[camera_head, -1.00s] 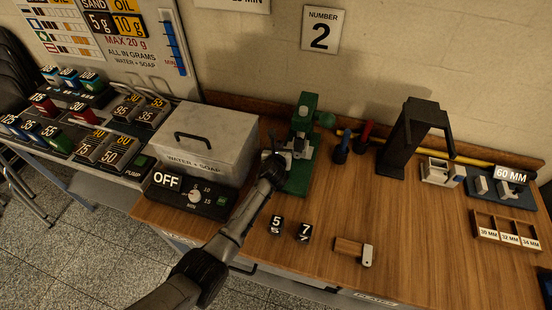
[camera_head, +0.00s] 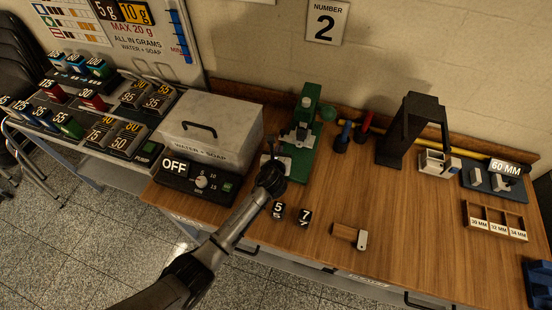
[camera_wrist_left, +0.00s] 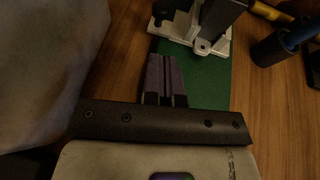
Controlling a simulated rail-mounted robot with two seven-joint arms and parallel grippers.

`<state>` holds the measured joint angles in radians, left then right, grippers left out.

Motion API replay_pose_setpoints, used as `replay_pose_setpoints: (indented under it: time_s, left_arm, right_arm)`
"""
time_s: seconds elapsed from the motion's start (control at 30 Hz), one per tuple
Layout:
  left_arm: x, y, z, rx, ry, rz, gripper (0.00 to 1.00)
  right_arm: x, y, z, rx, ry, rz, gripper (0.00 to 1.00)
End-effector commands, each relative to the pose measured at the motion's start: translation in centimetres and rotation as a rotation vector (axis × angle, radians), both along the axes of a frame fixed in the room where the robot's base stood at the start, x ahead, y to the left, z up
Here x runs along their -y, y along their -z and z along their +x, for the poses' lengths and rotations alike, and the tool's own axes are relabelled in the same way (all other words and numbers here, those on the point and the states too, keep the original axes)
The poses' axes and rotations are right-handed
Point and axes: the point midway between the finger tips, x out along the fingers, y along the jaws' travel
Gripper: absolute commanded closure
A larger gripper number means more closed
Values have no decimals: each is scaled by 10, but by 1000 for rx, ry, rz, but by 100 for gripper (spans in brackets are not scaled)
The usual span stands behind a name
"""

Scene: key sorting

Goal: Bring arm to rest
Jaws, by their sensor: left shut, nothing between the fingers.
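My left gripper (camera_head: 270,150) is at the left edge of the green machine (camera_head: 310,112), near its green base (camera_head: 299,165). In the left wrist view its two dark fingers (camera_wrist_left: 165,75) are together, with nothing between them. The fingers point toward the machine's light metal clamp (camera_wrist_left: 205,40) and show over the green base (camera_wrist_left: 215,85), apart from the clamp. My left arm comes in from the bottom left of the head view. My right gripper is not in view.
Left of the gripper stand the grey water and soap box (camera_head: 212,130) and the OFF control box (camera_head: 196,181). Two black number blocks (camera_head: 279,211) and a wooden piece with a metal end (camera_head: 348,235) lie in front. The right bench front holds a small tray (camera_head: 494,218); bare wood lies between.

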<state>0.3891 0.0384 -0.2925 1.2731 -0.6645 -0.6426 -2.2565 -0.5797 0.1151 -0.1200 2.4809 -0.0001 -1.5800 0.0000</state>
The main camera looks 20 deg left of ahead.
Motion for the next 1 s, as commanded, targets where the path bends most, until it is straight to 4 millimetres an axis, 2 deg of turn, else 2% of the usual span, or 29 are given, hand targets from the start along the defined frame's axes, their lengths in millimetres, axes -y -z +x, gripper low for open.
replay_pose_setpoints:
  time_s: [0.2,0.4,0.77,0.87,1.0]
  left_arm:
    - [7,-12,-30,2,2,1,100]
    - [11,-19,-47,3,3,0,100]
    - [14,-24,-57,3,-2,-11,100]
    - [14,-24,-57,18,-28,-76,100]
    - [10,-21,-59,48,-140,-292,100]
  right_arm:
    - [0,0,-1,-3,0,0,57]
    - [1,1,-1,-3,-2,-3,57]
    - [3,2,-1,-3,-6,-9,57]
    - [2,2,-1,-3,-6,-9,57]
    - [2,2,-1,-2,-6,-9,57]
